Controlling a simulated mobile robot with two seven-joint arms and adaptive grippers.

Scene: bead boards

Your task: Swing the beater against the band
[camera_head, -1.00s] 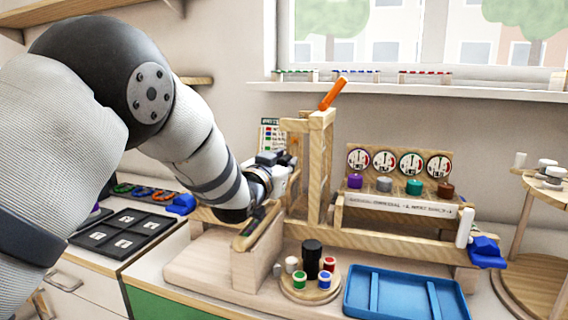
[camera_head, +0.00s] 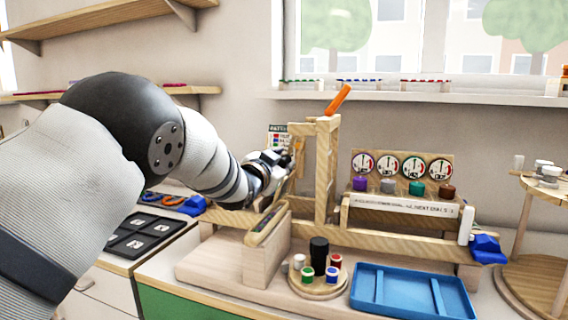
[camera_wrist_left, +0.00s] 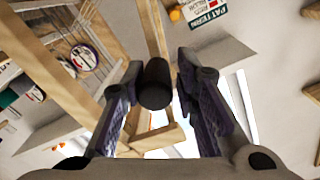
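My left gripper (camera_head: 285,162) is at the left side of the wooden frame (camera_head: 326,170), in front of a printed pattern card. In the left wrist view its two dark fingers (camera_wrist_left: 158,74) stand apart, one on each side of a black cylinder on a wooden rod (camera_wrist_left: 153,28), which looks like the beater. The black cylinder (camera_wrist_left: 155,88) lies between the fingertips, with a thin gap at the right finger; contact on the left is unclear. An orange peg (camera_head: 338,99) slants from the frame's top. I cannot make out the band. My right gripper is out of view.
A round stand (camera_head: 318,289) with coloured spools and a blue tray (camera_head: 413,310) lie in front of the frame. A panel of dials (camera_head: 402,166) stands to the right. A black numbered board (camera_head: 136,238) lies at the left. A tiered wooden stand is at the far right.

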